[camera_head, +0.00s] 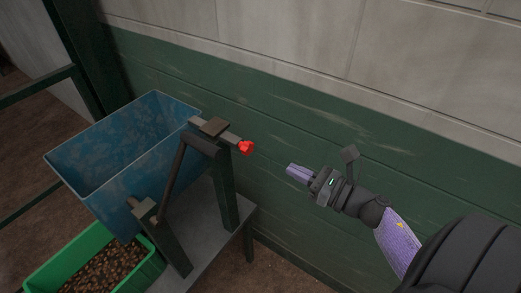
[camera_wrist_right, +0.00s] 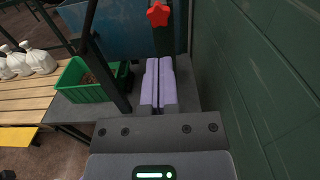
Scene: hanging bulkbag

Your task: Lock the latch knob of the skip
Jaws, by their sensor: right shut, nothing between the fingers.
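The red latch knob (camera_head: 246,148) sits at the end of a bar on top of the stand that carries the blue skip (camera_head: 120,150). In the right wrist view the knob (camera_wrist_right: 158,14) shows at the top, beyond my fingertips. My right gripper (camera_head: 290,169) is to the right of the knob, apart from it. Its purple fingers (camera_wrist_right: 158,62) are together with nothing between them. The skip also shows at the top of the wrist view (camera_wrist_right: 118,28), partly hidden. My left gripper is in neither view.
A green crate (camera_head: 152,266) of brown pieces stands below the skip, on the left. A dark handle frame (camera_head: 170,180) stands in front of the skip. A green and grey wall (camera_head: 330,120) runs close behind.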

